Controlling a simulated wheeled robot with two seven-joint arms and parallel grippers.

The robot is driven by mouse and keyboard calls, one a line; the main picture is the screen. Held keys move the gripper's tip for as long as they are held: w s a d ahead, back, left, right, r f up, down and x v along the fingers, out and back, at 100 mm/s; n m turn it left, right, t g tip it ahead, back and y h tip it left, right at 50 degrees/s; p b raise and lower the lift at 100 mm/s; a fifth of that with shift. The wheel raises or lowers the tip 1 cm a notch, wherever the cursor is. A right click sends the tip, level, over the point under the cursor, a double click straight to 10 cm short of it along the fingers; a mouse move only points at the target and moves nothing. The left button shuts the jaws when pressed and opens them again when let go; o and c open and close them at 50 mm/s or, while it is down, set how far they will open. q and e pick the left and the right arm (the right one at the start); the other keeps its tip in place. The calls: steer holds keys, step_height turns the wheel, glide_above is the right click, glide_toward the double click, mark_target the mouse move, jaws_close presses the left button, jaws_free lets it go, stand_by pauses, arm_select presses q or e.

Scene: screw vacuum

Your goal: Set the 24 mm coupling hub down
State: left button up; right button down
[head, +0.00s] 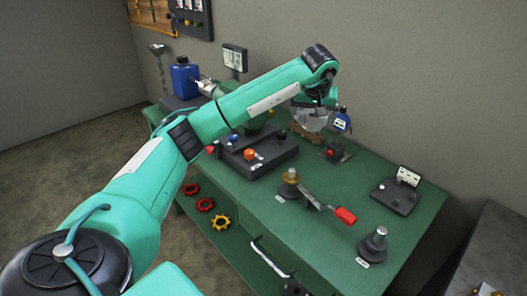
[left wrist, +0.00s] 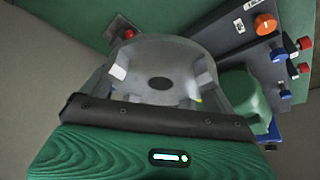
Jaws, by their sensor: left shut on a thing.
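My left gripper (head: 308,124) is over the back of the green bench, beside the small blue device. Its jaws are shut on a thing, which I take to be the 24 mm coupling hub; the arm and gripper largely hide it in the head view. In the left wrist view, a grey rounded body with a dark oval in its middle fills the centre, and I cannot clearly separate the hub from the gripper there. My right gripper is not in view.
The green bench (head: 258,205) holds a dark control box with coloured knobs (head: 262,158), a brass-topped piece (head: 290,182), a red-handled tool (head: 335,210), a grey cone-shaped piece (head: 374,244) and a dark block (head: 396,195). Bare bench top lies between the tool and the dark block.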

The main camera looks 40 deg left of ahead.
arm_select(q)
steer(key=shift+w+a+f, duration=0.3)
steer(key=shift+a+f, duration=0.05)
steer(key=shift+a, duration=0.15)
glide_above(304, 172)
steer(key=s, duration=0.1)
steer(key=f, duration=1)
steer(key=d+f, duration=0.1)
steer(key=f, duration=0.5)
steer(key=shift+s+p, duration=0.2)
steer(key=shift+p, duration=0.15)
step_height(304, 172, down, 3)
steer(key=shift+f, duration=0.3)
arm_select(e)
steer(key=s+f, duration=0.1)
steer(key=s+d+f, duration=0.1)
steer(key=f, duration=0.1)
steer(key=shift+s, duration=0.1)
